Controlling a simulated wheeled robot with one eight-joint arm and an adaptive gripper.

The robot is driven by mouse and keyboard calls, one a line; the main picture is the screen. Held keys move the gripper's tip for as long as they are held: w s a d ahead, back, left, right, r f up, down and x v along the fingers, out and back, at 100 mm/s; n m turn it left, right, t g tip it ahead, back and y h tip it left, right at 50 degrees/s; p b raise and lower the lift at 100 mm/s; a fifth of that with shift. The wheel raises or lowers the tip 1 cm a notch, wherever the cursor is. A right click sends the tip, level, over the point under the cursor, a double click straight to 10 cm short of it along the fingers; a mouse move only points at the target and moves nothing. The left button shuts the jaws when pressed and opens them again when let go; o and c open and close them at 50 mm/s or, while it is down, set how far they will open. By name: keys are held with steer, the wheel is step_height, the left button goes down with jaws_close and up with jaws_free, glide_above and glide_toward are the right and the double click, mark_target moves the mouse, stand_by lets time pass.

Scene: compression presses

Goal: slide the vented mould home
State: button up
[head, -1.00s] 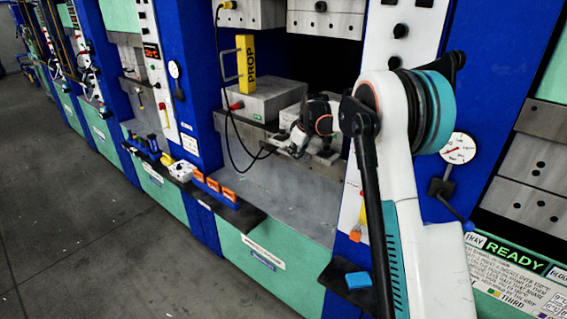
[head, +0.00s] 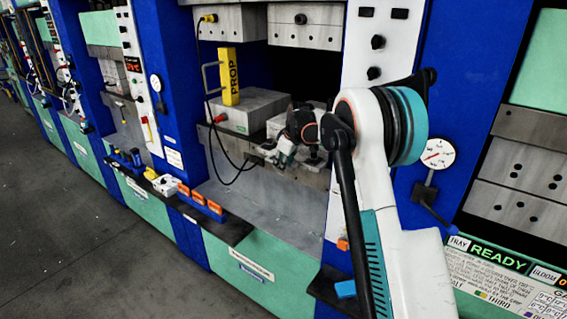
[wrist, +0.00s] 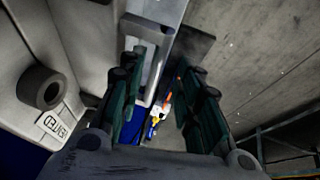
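The vented mould (wrist: 25,60) fills the left of the wrist view as a grey block with a round boss and an upside-down VENTED label (wrist: 55,127). A pale metal bar handle (wrist: 158,70) runs between my fingers, nearer the left one. My gripper (wrist: 163,90) is open, its green-sided fingers standing apart around the bar; I cannot tell whether either touches it. In the head view my gripper (head: 278,153) is low at the front of the middle press, before a smaller grey block (head: 283,123). My arm partly hides that block, and its label does not show there.
A yellow PROP post (head: 230,76) stands on a larger grey block (head: 243,108) left of my gripper, with a black cable (head: 212,150) hanging nearby. A bare metal ledge (head: 265,205) lies below. Orange-topped items (head: 200,200) line a dark shelf to the left.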

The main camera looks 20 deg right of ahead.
steer(key=v, duration=1.2)
steer(key=shift+w, duration=0.1)
steer(key=s+a+f+m+t+b, duration=0.15)
steer(key=s+a+b, duration=0.3)
steer(key=s, duration=0.75)
steer(key=s+a+m+g+b, duration=0.15)
steer(key=s+a+b, duration=0.35)
steer(key=s, duration=0.7)
steer(key=s+a+f+m+t+b, duration=0.1)
steer(key=s+a+f+m+b, duration=0.1)
steer(key=s+f, duration=0.6)
steer(key=s+a+f+m+t+b, duration=0.1)
steer(key=s+f+b, duration=0.4)
steer(key=s, duration=0.8)
step_height(320, 180, down, 4)
steer(key=shift+s+a+r+m+h, duration=0.25)
steer(key=shift+s+a+m+h, duration=0.25)
steer(key=shift+a, duration=0.5)
steer(key=shift+w, duration=0.15)
